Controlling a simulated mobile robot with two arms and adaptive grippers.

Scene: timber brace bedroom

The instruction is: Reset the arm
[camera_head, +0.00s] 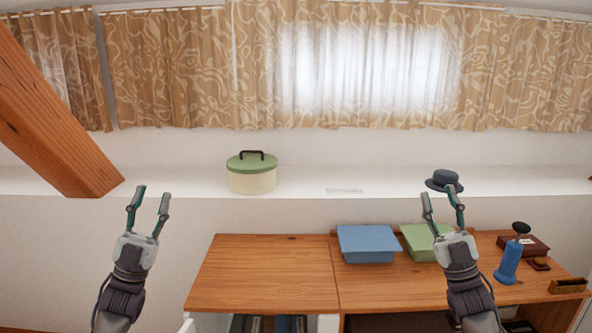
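My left gripper (150,191) points up at the left, with its two fingers spread and nothing between them. It shows in front of the white wall, left of the wooden desk top. My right gripper (442,193) points up at the right, in front of the desk's right part. Its fingers are spread apart, with no held object visible between them. It overlaps the green box (417,243) and, at one fingertip, the dark hat (444,179) behind.
A wooden desk (265,270) holds a blue box (367,243), a blue bottle-like item (509,262), a dark red box (524,244) and a brush (567,286). A green-lidded pot (251,174) stands on the white ledge (310,183). A timber brace (50,120) slants at left. The desk's left half is clear.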

